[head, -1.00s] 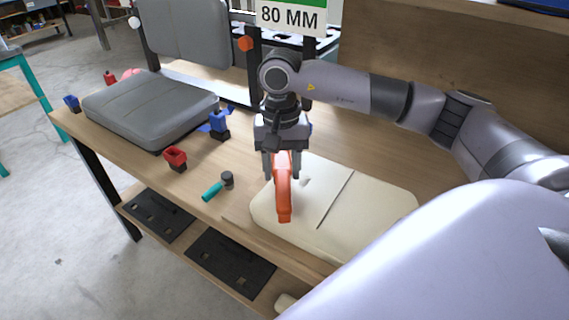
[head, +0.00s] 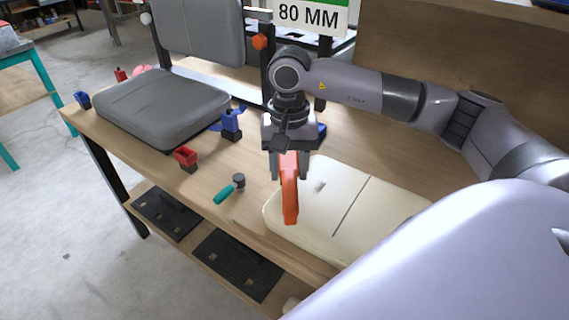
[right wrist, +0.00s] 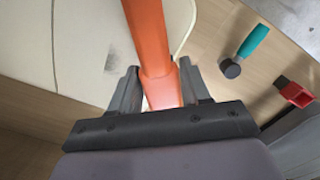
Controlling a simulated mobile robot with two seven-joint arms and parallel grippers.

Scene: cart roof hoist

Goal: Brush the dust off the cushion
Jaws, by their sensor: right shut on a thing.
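The cream cushion (head: 385,208) lies on the wooden bench with a seam across it. A small grey dusty patch (head: 319,186) shows on its top, to the right of the orange tool in the head view. The patch also shows as a dark smudge in the right wrist view (right wrist: 116,60). My right gripper (head: 290,172) is shut on an orange tool (head: 290,200), held over the cushion's left part. In the right wrist view the tool (right wrist: 150,40) runs out of the frame; no bristles show. I cannot tell whether it touches the cushion. My left gripper is not in view.
A grey seat pad (head: 160,105) lies at the bench's left. Red (head: 186,158) and blue (head: 231,122) clamp-like pieces stand near it. A teal-handled mallet (head: 226,193) lies left of the cushion by the front edge. Black plates (head: 238,264) lie on the lower shelf.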

